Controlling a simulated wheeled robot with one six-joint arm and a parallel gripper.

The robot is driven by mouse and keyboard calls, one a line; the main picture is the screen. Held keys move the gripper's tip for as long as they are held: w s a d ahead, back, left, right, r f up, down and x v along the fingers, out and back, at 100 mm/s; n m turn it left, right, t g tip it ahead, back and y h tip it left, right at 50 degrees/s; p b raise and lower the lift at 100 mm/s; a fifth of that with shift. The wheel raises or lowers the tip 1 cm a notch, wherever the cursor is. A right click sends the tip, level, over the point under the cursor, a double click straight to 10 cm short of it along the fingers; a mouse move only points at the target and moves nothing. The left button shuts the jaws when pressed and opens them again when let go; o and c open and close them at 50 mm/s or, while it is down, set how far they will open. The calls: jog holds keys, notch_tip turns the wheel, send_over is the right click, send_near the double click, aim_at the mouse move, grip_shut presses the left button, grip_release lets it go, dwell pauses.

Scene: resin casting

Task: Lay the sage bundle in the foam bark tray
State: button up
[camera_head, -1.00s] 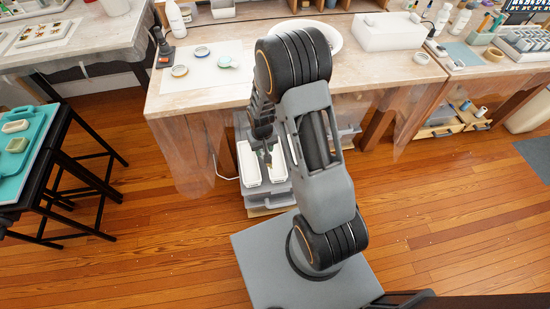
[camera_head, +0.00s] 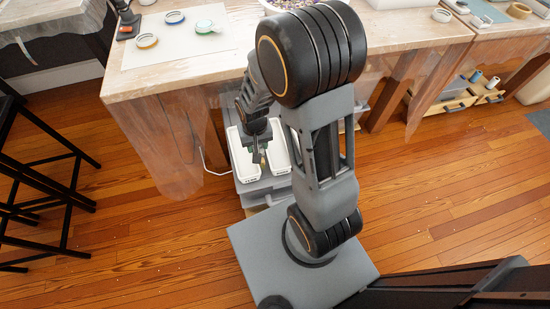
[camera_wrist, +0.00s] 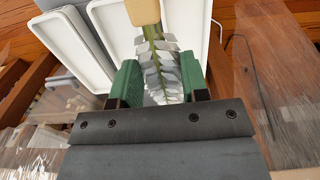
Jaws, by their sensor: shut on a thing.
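My gripper (camera_wrist: 158,82) is shut on the sage bundle (camera_wrist: 160,62), a grey-green leafy sprig with a green stem and a tan end. In the head view my gripper (camera_head: 261,146) is low in front of the worktable, and the bundle shows only as a small piece below it.
The trays rest on a grey drawer unit (camera_head: 248,188) under the worktable (camera_head: 180,80). Clear plastic sheeting (camera_head: 165,150) hangs from the table edge on both sides. A black stool frame (camera_head: 40,160) stands at left. Wooden floor (camera_head: 450,190) is open at right.

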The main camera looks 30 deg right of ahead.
jog(key=shift+s+f+b, duration=0.3)
jog(key=shift+f+b, duration=0.3)
jog(key=shift+f, duration=0.3)
jog(key=w+d+f+b, duration=0.3)
jog(key=w+d+f, duration=0.15)
jog(key=d, duration=0.25)
jog(key=b, duration=0.3)
send_over(275, 150)
jog(key=shift+f, duration=4.2)
jog(key=shift+f+b, duration=0.5)
jog(key=shift+f, duration=0.1)
jog(key=o, duration=0.6)
